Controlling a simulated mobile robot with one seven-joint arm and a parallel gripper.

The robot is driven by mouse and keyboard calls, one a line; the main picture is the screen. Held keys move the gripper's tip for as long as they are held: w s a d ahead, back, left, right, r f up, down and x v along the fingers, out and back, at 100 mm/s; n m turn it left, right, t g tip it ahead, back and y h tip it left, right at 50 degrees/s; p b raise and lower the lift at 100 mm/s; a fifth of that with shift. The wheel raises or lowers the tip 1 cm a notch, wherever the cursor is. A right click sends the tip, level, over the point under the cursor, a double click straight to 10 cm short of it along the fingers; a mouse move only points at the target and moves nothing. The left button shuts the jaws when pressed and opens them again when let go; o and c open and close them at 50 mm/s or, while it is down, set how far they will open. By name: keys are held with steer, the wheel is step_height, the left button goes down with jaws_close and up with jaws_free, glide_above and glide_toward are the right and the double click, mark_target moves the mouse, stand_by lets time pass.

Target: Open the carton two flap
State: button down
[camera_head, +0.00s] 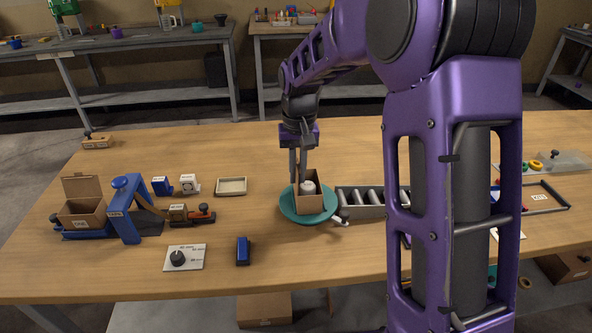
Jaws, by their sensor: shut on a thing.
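A small brown carton (310,205) stands on a round teal turntable (290,212) near the middle of the table. Its top is at least partly open and a white round item (309,187) shows inside. My gripper (298,178) points down at the carton's back left edge, with its fingers shut on what looks like the carton's flap. The flap itself is mostly hidden by the fingers. Another brown carton (84,214) sits at the left in a blue fixture, with a flap (82,187) standing up at its back.
A roller conveyor (362,203) lies right of the turntable, partly behind my arm. A blue press-like frame (125,210), a dial plate (185,257), a blue block (243,251) and a shallow tray (231,187) are to the left. The back of the table is mostly clear.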

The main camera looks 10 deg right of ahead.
steer(key=c, duration=1.1)
jaws_free()
steer(key=shift+o, duration=0.2)
steer(key=shift+r, duration=0.1)
step_height(320, 180, up, 17)
steer(key=p, duration=0.2)
steer(key=shift+r, duration=0.15)
steer(key=shift+d, duration=0.1)
